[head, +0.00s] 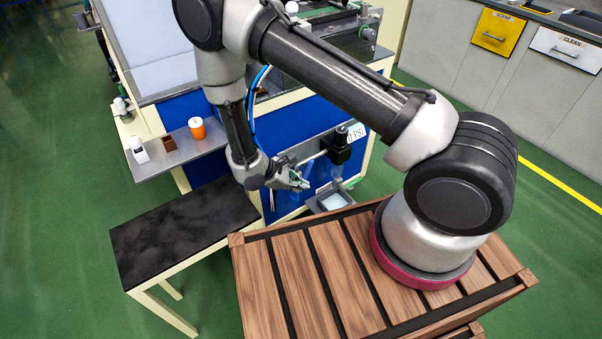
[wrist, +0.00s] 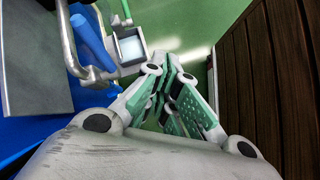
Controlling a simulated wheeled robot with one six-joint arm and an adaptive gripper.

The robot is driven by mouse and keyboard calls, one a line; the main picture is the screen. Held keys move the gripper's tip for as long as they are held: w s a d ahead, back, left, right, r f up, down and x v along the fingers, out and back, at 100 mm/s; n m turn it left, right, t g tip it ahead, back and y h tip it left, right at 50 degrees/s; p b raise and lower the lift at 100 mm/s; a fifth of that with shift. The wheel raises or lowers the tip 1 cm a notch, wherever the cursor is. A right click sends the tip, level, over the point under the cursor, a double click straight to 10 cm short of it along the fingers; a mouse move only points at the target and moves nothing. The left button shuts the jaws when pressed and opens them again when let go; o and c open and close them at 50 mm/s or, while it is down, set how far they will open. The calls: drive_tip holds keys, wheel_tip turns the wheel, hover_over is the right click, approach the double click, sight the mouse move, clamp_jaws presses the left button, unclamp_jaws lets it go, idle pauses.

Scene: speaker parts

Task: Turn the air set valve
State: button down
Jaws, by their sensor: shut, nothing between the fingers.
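The air set (head: 340,143) is mounted on the blue side panel of the bench, with a black body, a white "0 PSI" label and a metal pipe running left. I cannot make out its valve handle for certain. My gripper (head: 298,183) is just in front of the panel, left of and below the black body. In the wrist view my gripper (wrist: 172,72) has its green-padded fingers together and empty. A bent metal pipe (wrist: 70,45) and a blue cylinder (wrist: 92,42) show at upper left there, apart from the fingers.
A small grey tray (head: 316,207) sits low below the air set; it also shows in the wrist view (wrist: 112,45). My wooden-slatted base is close on the right. A black-topped side table (head: 180,232) stands left. A shelf (head: 160,158) holds an orange-and-white container (head: 197,129).

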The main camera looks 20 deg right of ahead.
drive_tip(key=w+a+r+n+t+h, duration=0.1)
drive_tip(key=a+r+n+t+h, duration=0.15)
drive_tip(key=a+n+t, duration=0.5)
drive_tip(key=h, duration=0.1)
approach(307, 173)
drive_tip(key=shift+n+g, duration=0.45)
drive_tip(key=x, duration=0.4)
drive_tip(key=w+x, duration=0.1)
drive_tip(key=x, duration=0.2)
drive_tip(key=shift+a+r, duration=0.2)
drive_tip(key=shift+r, duration=0.05)
